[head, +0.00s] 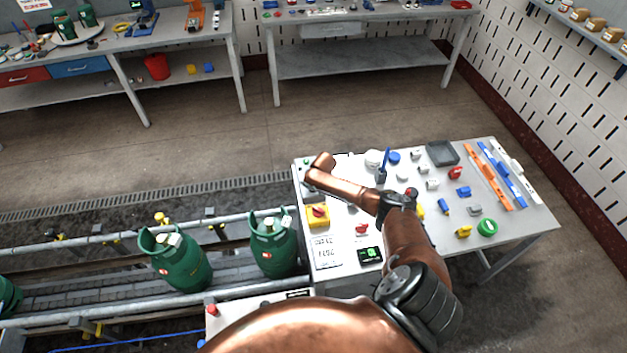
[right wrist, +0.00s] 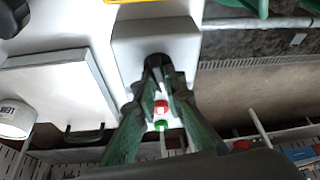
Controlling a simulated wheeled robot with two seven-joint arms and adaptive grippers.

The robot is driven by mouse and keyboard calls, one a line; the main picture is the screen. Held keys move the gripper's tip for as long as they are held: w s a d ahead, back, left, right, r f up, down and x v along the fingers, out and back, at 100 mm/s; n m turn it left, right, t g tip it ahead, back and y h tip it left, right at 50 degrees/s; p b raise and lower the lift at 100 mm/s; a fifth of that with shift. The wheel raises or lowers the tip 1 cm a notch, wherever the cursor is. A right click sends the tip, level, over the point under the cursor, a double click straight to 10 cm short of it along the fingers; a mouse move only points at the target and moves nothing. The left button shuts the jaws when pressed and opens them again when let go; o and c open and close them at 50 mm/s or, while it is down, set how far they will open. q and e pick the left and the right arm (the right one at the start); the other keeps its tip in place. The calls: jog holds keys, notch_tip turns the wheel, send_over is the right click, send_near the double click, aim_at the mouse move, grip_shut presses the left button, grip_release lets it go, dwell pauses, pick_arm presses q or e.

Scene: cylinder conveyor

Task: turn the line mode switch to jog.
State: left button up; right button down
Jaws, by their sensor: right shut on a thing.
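In the right wrist view a pale grey switch box (right wrist: 155,45) carries a black knob (right wrist: 156,61). My right gripper (right wrist: 158,75) is shut on that knob, with a green-grey finger on each side of it. The knob's exact angle and any mode labels cannot be read. A small red part (right wrist: 161,107) and a green part (right wrist: 161,126) show between the fingers. In the head view my copper right arm reaches over the left far corner of the white table (head: 332,282), and its wrist hides most of the box and the fingers. My left gripper is not in view.
A yellow box with a red knob (head: 318,212) stands just nearer on the table. Blue, red and grey parts and a dark tray (head: 442,153) fill the rest. Left of the table, green gas cylinders (head: 273,247) stand on the railed conveyor (head: 110,290).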

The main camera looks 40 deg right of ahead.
jog(key=m+h+p, duration=0.1)
jog(key=m, duration=0.2)
jog(key=shift+a+p, duration=0.15)
jog(key=shift+p, duration=0.15)
jog(key=m+g+h, duration=0.1)
jog(key=m, duration=0.1)
jog(key=shift+f+m, duration=0.1)
jog(key=shift+m, duration=0.3)
jog(key=shift+w+a+m+g+h, duration=0.1)
jog(key=shift+m+g+h, duration=0.25)
jog(key=shift+m, duration=0.85)
pick_arm(q)
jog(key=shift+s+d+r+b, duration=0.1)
jog(key=shift+b, duration=0.95)
pick_arm(e)
jog(key=shift+m+g, duration=0.65)
jog(key=shift+m, duration=0.95)
jog(key=c, duration=2)
grip_release()
jog(key=shift+w, duration=0.1)
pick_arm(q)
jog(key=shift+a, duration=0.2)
